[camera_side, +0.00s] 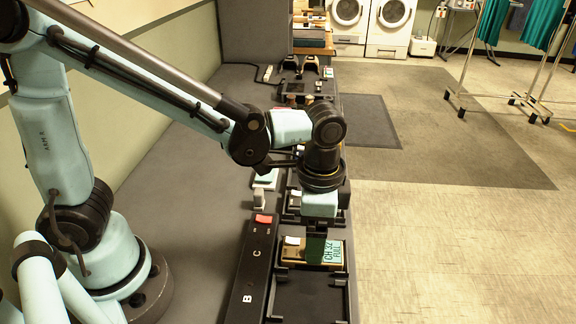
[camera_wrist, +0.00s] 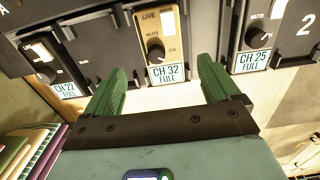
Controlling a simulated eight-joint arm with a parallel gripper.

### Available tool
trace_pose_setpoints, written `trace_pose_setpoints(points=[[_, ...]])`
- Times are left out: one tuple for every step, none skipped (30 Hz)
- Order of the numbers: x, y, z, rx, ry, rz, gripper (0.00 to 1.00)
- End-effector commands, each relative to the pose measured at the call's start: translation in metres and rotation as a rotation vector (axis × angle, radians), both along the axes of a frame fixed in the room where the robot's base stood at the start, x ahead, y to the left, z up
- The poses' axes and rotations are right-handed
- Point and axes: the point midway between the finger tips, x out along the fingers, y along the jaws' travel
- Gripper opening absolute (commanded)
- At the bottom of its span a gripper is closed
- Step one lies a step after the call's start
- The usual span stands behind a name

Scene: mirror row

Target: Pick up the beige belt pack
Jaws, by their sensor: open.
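The beige belt pack (camera_wrist: 168,22) is at the top middle of the wrist view, with a black knob and a "CH 32 FULL" label. In the side view the beige pack (camera_side: 297,252) lies in a black holder, partly hidden behind my gripper. My gripper (camera_wrist: 163,66) is open and empty, its green fingers spread to either side of the pack's label end. In the side view my gripper (camera_side: 317,230) points down just above the pack. I cannot tell whether the fingers touch it.
In the wrist view a dark pack labelled "CH 22 FULL" (camera_wrist: 42,55) is left and another labelled "CH 25 FULL" (camera_wrist: 257,38) is right. A black strip marked B and C (camera_side: 254,268) runs beside the holders. An empty black tray (camera_side: 308,298) lies in front.

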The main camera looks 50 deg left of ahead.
Motion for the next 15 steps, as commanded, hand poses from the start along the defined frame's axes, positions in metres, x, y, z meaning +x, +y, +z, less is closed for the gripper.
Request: trace_pose_setpoints(points=[[0.0, 0.0, -0.002, 0.0, 0.0, 0.001, 0.89], [0.001, 0.001, -0.004, 0.0, 0.0, 0.001, 0.89], [0.001, 0.001, -0.008, 0.0, 0.0, 0.001, 0.89], [0.001, 0.001, -0.011, 0.0, 0.0, 0.001, 0.89], [0.001, 0.002, -0.015, 0.0, 0.0, 0.001, 0.89], [0.002, 0.003, -0.02, 0.0, 0.0, 0.001, 0.89], [0.002, 0.003, -0.024, 0.0, 0.0, 0.002, 0.89], [0.002, 0.004, -0.028, 0.0, 0.0, 0.001, 0.89], [0.002, 0.004, -0.033, 0.0, 0.0, 0.001, 0.89], [0.002, 0.004, -0.036, 0.0, 0.0, 0.001, 0.89], [0.003, 0.004, -0.039, -0.001, -0.001, 0.0, 0.89], [0.002, 0.004, -0.043, -0.001, -0.001, 0.0, 0.89], [0.002, 0.004, -0.045, -0.001, -0.001, 0.0, 0.89], [0.002, 0.004, -0.047, -0.001, -0.001, 0.0, 0.89], [0.002, 0.004, -0.049, -0.001, -0.001, 0.0, 0.89]])
